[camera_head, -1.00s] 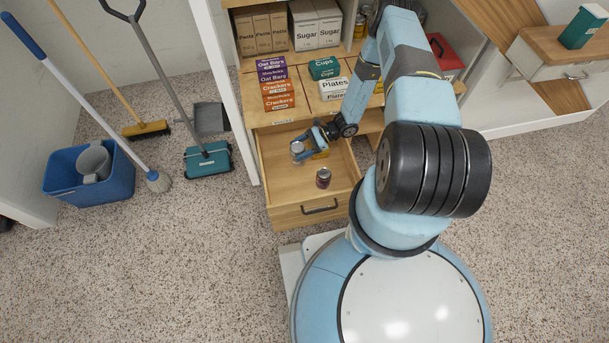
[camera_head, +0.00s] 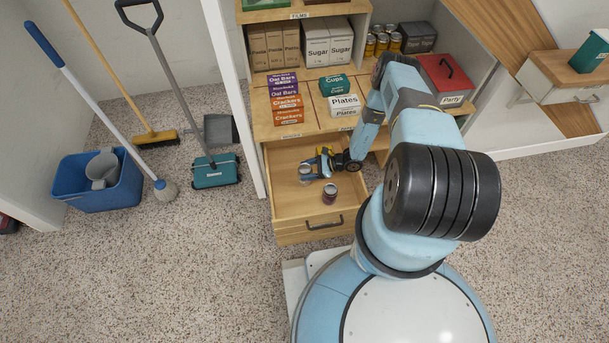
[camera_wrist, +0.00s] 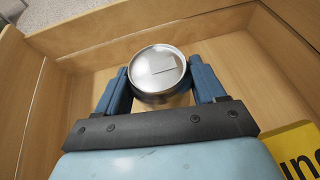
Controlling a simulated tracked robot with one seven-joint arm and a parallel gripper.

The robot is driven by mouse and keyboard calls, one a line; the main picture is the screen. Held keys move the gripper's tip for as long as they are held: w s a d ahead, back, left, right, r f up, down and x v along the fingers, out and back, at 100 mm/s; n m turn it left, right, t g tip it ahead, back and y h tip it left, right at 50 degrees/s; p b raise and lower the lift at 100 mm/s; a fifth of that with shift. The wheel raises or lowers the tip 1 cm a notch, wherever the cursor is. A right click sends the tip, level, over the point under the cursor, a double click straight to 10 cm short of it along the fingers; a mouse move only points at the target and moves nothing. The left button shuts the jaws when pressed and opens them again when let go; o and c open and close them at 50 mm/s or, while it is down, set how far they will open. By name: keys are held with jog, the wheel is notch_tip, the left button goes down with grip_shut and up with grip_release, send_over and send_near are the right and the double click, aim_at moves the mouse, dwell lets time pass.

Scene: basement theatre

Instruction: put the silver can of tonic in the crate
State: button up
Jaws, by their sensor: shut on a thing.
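The silver can (camera_head: 305,172) is in the open wooden drawer (camera_head: 290,229), left of a dark reddish can. In the wrist view its round pale top (camera_wrist: 158,69) sits between the two blue fingers. My gripper (camera_head: 307,174) is shut on the silver can; it also shows in the wrist view (camera_wrist: 160,85). I cannot tell whether the can's base touches the drawer floor. I cannot make out a crate in these frames.
The dark reddish can (camera_head: 330,193) stands in the drawer close to my gripper. Boxes of crackers (camera_head: 287,112) and plates (camera_head: 344,104) lie on the counter above. A blue bucket (camera_head: 95,185), brooms and a sweeper (camera_head: 214,171) stand at left. The speckled floor in front is clear.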

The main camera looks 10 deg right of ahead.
jog(key=shift+f, duration=1.5)
jog(key=o, duration=1.4)
jog(key=v, duration=1.2)
